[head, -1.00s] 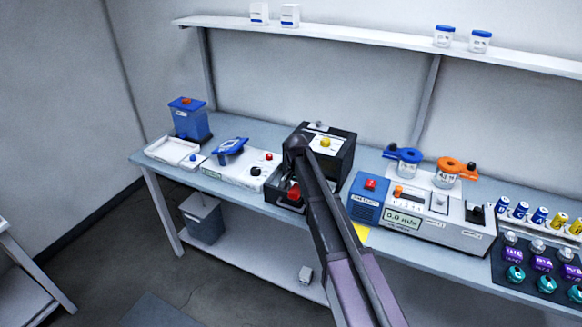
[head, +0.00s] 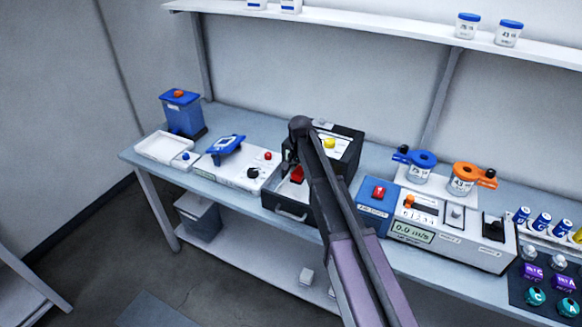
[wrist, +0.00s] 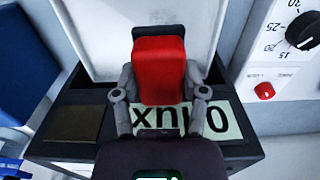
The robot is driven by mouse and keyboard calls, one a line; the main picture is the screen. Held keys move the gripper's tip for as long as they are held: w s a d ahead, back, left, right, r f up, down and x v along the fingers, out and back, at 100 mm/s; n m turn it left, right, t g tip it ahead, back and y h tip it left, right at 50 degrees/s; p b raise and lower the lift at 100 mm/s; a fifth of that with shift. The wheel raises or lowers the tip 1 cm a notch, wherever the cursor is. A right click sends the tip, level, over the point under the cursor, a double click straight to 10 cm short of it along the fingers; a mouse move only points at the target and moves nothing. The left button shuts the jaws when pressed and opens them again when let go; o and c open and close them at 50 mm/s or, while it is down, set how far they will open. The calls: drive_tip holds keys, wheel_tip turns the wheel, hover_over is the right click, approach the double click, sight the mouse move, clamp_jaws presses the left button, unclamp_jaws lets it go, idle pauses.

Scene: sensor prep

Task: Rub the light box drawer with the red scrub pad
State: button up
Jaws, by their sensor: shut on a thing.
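The black light box (head: 345,155) stands mid-bench with a yellow knob on top. Its drawer (head: 290,212) is pulled out toward me, with a handle on its front and a pale inside. In the wrist view the pale drawer floor (wrist: 95,30) lies beyond the pad, and a "0 lux" display (wrist: 222,120) is nearer. My gripper (wrist: 158,80) is shut on the red scrub pad (wrist: 158,70). The pad also shows in the head view (head: 297,174), over the rear part of the drawer. I cannot tell whether it touches the drawer floor.
A white device with a black knob (head: 253,172) stands close left of the box. A blue unit (head: 376,194) with a red button stands to the right, beside a white meter (head: 425,235). A shelf (head: 400,38) runs above the bench.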

drive_tip(key=shift+w, duration=0.25)
drive_tip(key=a, duration=0.1)
drive_tip(key=a+f+b, duration=0.1)
drive_tip(key=shift+w+a, duration=0.35)
